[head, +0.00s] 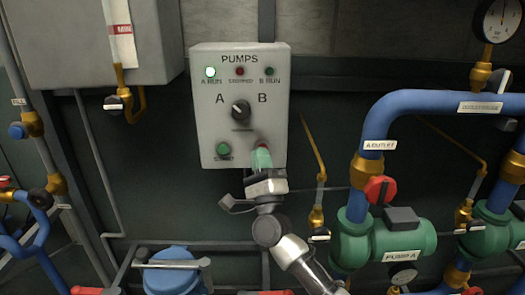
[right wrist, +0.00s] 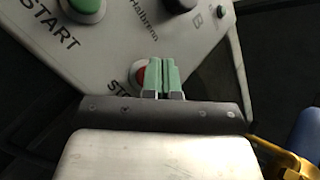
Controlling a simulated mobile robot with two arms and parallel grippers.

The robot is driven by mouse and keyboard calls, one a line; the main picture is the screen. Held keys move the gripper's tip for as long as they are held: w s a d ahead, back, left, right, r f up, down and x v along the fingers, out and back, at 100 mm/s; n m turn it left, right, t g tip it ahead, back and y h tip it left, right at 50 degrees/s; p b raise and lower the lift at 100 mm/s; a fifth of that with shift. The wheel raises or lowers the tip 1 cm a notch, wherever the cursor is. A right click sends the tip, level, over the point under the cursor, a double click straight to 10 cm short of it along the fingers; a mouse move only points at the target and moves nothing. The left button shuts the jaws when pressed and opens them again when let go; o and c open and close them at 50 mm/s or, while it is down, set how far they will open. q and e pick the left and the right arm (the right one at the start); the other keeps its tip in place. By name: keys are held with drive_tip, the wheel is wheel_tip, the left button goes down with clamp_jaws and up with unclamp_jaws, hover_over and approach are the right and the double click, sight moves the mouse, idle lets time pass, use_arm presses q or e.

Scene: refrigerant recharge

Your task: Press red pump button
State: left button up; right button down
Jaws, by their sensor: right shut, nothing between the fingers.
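The red pump button (head: 262,146) is at the lower right of the grey PUMPS panel (head: 205,115), mostly hidden behind my right gripper (head: 261,157). In the right wrist view the red button (right wrist: 140,75) shows as a sliver in a pale ring, beside the green fingers (right wrist: 163,62). Its label is partly covered, with "ST" readable. My right gripper is shut and empty, its fingertips at the button and overlapping it; I cannot tell whether they touch it. My left gripper is not in view.
A green START button (head: 223,149) sits left of the red one, below the A/B selector knob (head: 241,110). Blue pipes (head: 440,100) and green pump A (head: 385,243) stand at the right. A thin brass pipe (head: 314,145) is just right of the panel.

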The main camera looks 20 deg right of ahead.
drive_tip(key=shift+w+d+b, duration=0.15)
drive_tip(key=shift+w+b, duration=0.15)
drive_tip(key=shift+w, duration=0.05)
idle(0.3)
drive_tip(key=shift+s+r, duration=0.1)
drive_tip(key=shift+s+a+p, duration=0.25)
drive_tip(key=shift+s+p, duration=0.15)
drive_tip(key=shift+s, duration=0.35)
drive_tip(key=s+p, duration=0.1)
drive_tip(key=s, duration=0.1)
drive_tip(key=s+a+p, duration=0.1)
drive_tip(key=s, duration=0.1)
drive_tip(key=shift+s+a, duration=0.2)
drive_tip(key=shift+s, duration=0.2)
idle(0.5)
